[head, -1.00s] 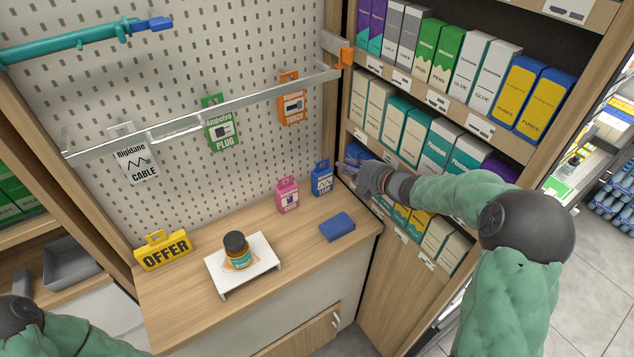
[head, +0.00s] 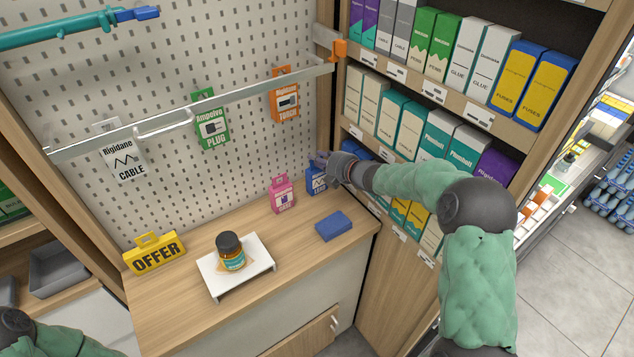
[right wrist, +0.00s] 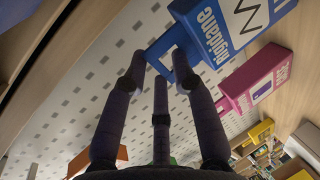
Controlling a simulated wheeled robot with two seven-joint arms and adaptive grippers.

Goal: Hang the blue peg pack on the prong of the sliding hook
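The blue peg pack (head: 317,179) stands upright on the counter at the foot of the pegboard. In the right wrist view the pack (right wrist: 225,30) shows large, with its hang tab toward me. My right gripper (head: 334,165) is at the pack's upper right in the head view. In the right wrist view its fingers (right wrist: 160,65) are spread, with the tab at and between the fingertips; firm contact cannot be told. The sliding hook's pale prong (head: 165,122) sticks out along the long rail (head: 235,98), left of its middle. My left gripper is out of view.
A pink pack (head: 281,195) stands just left of the blue one. Cable (head: 123,158), plug (head: 211,125) and torch (head: 285,100) packs hang behind the rail.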

